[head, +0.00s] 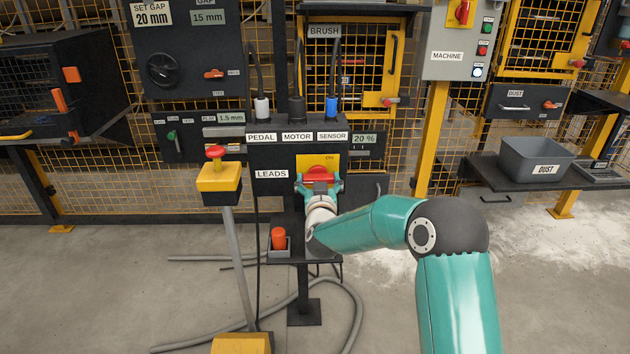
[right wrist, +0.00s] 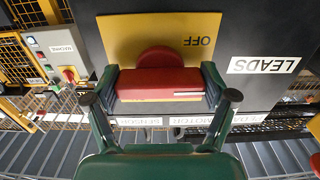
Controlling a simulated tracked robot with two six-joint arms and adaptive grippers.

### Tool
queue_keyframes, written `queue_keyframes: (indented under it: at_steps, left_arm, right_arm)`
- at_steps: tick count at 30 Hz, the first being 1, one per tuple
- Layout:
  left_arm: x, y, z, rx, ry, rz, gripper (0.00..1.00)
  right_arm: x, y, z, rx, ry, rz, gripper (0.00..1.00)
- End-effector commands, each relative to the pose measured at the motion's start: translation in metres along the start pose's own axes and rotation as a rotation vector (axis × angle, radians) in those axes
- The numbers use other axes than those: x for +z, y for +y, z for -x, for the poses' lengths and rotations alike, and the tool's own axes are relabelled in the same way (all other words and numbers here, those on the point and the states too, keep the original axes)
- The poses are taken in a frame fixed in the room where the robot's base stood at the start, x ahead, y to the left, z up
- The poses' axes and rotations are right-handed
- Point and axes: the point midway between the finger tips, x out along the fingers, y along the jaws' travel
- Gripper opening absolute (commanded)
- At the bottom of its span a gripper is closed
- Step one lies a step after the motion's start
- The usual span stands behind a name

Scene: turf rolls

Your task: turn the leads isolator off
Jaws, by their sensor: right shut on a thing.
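The leads isolator is a red rotary handle (head: 316,173) on a yellow plate (head: 303,160), on a dark box beside the LEADS label (head: 271,174). My right gripper (head: 319,187) is shut on the handle. In the upside-down right wrist view, my right gripper (right wrist: 160,98) has one finger at each end of the red handle (right wrist: 155,82). The handle lies level, with a white line near its right end there. The word OFF (right wrist: 199,29) shows upside down on the yellow plate (right wrist: 125,40). My left gripper is not in view.
Plugs marked PEDAL, MOTOR and SENSOR (head: 332,107) stand on top of the box. A pedestal with a red button (head: 215,152) stands left. An orange cylinder (head: 278,238) sits in a holder below. Grey hose (head: 352,310) lies on the floor. A DUST bin (head: 525,160) is at right.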

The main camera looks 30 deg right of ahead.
Motion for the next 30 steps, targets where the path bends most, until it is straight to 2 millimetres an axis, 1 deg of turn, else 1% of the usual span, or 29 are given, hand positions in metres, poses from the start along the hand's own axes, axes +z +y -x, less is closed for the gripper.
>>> queue_keyframes:
  at_steps: [1, 6, 7, 9, 19, 22, 26, 30]
  left_arm:
    - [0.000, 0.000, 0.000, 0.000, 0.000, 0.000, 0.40]
    - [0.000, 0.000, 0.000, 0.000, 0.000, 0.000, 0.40]
    - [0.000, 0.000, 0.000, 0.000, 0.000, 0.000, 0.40]
    - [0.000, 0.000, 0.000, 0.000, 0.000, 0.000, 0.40]
    - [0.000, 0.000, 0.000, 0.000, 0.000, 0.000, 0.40]
    - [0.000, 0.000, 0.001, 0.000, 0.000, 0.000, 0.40]
    - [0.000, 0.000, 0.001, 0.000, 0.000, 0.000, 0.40]
    - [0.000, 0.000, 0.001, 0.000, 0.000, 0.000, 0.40]
  right_arm:
    - [-0.003, -0.003, 0.000, -0.007, 0.008, 0.005, 0.49]
    - [-0.004, -0.003, 0.000, -0.007, 0.008, 0.005, 0.48]
    - [-0.004, -0.003, 0.000, -0.007, 0.008, 0.005, 0.88]
    - [-0.003, -0.003, 0.000, -0.006, 0.007, 0.004, 1.00]
    - [-0.001, -0.001, 0.000, -0.003, 0.003, 0.002, 1.00]
    - [-0.001, -0.001, 0.003, -0.003, 0.002, 0.001, 1.00]
    - [-0.001, -0.002, 0.014, -0.003, 0.001, 0.002, 1.00]
    - [-0.001, -0.002, 0.036, -0.004, 0.002, 0.002, 1.00]
